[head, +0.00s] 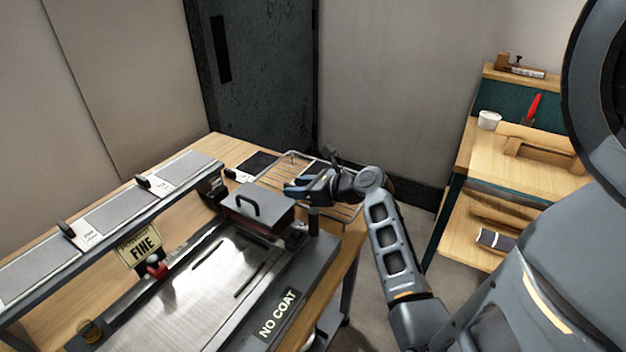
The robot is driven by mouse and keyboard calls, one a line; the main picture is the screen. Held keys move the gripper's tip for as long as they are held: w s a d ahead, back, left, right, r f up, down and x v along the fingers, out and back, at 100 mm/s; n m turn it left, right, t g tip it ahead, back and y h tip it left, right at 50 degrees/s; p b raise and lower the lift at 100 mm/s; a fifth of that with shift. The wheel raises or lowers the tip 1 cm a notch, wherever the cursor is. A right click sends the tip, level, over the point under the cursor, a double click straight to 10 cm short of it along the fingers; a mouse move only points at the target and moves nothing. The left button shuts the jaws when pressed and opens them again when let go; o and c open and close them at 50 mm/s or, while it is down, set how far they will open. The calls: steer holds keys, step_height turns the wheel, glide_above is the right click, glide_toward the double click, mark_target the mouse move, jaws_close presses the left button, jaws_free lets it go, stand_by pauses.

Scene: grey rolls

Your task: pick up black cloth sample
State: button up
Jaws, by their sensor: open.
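A flat black piece (258,164) that looks like a cloth sample lies at the back of the wooden table, beside the wire rack. A second dark piece with a pale edge (313,169) lies on the rack, partly hidden by my gripper. I cannot tell from this view which is the black cloth sample. My gripper (292,189) is open, above the near side of the rack, with its fingers pointing left. No object shows between the fingers, though they are small here.
A wire rack (291,157) stands at the table's back right corner. A raised shelf with grey panels (122,213) runs along the left. A wooden desk (482,160) stands at right.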

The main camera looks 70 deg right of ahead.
jaws_close()
stand_by(0.4)
steer(key=shift+r, duration=0.1)
